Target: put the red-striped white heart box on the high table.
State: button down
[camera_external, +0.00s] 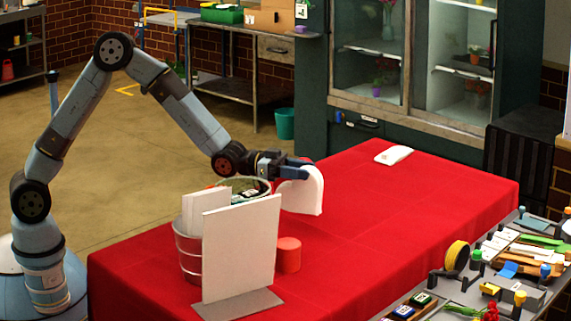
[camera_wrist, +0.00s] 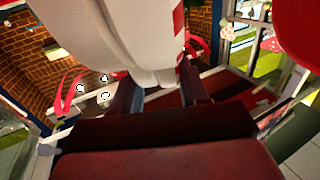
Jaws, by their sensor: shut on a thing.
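My gripper (camera_external: 294,170) is shut on a white box (camera_external: 305,194), which hangs upright from the fingers over the red-covered table (camera_external: 370,225). I cannot tell whether the box's lower edge touches the cloth. In the wrist view the white box (camera_wrist: 130,35) fills the top middle, between the fingers of my gripper (camera_wrist: 160,92). Red stripes show along its right edge, and its full heart outline is not visible. I cannot tell which surface counts as the high table.
A metal bucket (camera_external: 187,250) with white boards, a white upright panel (camera_external: 240,248) and a red cylinder (camera_external: 288,254) stand left of the held box. A white packet (camera_external: 393,155) lies at the table's back. A cluttered workbench (camera_external: 460,290) is at the right. The table's right half is mostly clear.

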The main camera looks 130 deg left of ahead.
aim_at(321, 188)
jog(key=shift+w+a+f, duration=0.35)
jog(key=shift+w+f, duration=0.15)
jog(key=shift+f, duration=1.65)
jog(key=shift+f, duration=0.1)
jog(key=c, duration=0.6)
grip_release()
jog(key=shift+o, duration=0.2)
jog(key=shift+s, duration=0.1)
jog(key=v, duration=1.2)
